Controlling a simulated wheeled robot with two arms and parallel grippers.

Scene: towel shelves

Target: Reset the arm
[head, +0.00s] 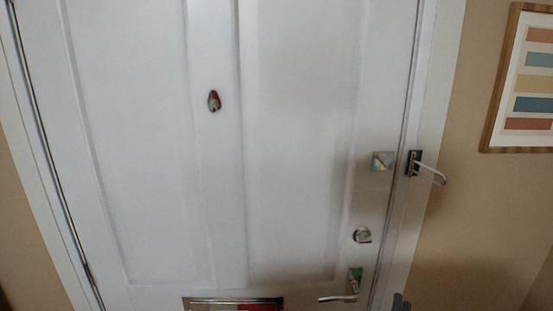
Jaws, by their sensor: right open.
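Only a small dark grey tip of my right gripper (401,302) shows, at the bottom edge of the head view, right of the door's lever handle. It is open, and nothing shows in it. The rest of that gripper and arm is out of frame. My left gripper is not in view.
A closed white panelled door (290,150) fills most of the view. It has a lever handle (343,298), a round lock (362,235), a square plate (382,161) and a mail slot (232,303). A latch bar (430,173) sticks out from the frame. A striped picture (530,80) hangs at right.

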